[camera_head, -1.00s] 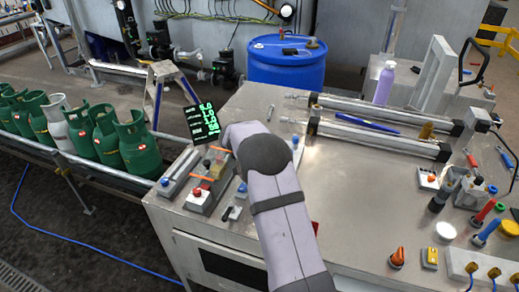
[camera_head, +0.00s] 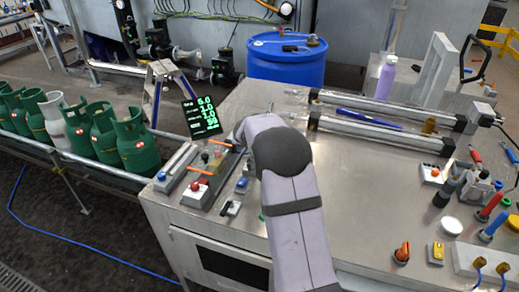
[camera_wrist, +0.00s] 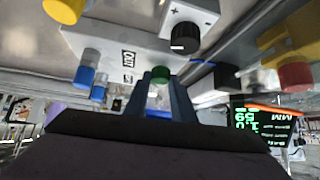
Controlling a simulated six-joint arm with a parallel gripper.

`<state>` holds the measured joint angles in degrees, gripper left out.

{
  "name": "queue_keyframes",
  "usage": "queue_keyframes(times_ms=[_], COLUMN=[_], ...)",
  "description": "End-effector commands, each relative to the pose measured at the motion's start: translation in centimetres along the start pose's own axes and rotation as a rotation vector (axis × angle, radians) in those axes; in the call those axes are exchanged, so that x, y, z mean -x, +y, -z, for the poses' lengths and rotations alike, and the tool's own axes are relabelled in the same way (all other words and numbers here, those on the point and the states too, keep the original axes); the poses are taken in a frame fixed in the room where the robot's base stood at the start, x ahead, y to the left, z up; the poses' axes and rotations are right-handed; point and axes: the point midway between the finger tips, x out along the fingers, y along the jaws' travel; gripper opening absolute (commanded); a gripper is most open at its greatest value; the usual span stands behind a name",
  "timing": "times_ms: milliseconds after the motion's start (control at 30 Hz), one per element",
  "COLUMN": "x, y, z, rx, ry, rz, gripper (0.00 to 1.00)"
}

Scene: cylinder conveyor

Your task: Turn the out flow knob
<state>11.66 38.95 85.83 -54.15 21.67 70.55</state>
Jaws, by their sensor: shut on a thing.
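In the wrist view my gripper (camera_wrist: 166,98) has its two dark fingers close on either side of a green-topped knob (camera_wrist: 160,74) with a clear and blue lower part. It is shut on this knob. Beside it is a white plate (camera_wrist: 105,45) with an OUT label (camera_wrist: 128,59) and blue-capped knobs (camera_wrist: 88,66). I cannot tell surely which knob the OUT label belongs to. In the head view my arm hides the fingers and the held knob.
A display with green figures (camera_head: 200,117) stands at the bench's left edge. Near it are a red button (camera_head: 195,188) and a blue knob (camera_head: 241,184). A black dial (camera_wrist: 185,38) sits close to the gripper. Green gas cylinders (camera_head: 135,145) line the conveyor at left.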

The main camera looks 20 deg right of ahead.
Motion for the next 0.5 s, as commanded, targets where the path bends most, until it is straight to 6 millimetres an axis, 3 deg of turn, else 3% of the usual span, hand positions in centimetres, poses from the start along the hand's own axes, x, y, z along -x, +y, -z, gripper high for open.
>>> queue_keyframes(times_ms=[367,400,467,500], x=[0.05,0.05,0.05,0.05], y=[0.01,0.01,0.01,0.01], z=[-0.01,-0.01,-0.01,-0.01], rx=[0.018,0.018,0.018,0.018], ry=[0.001,0.001,0.001,0.001], rz=[0.017,0.017,0.017,0.017], gripper=[0.00,0.30,0.41,0.41])
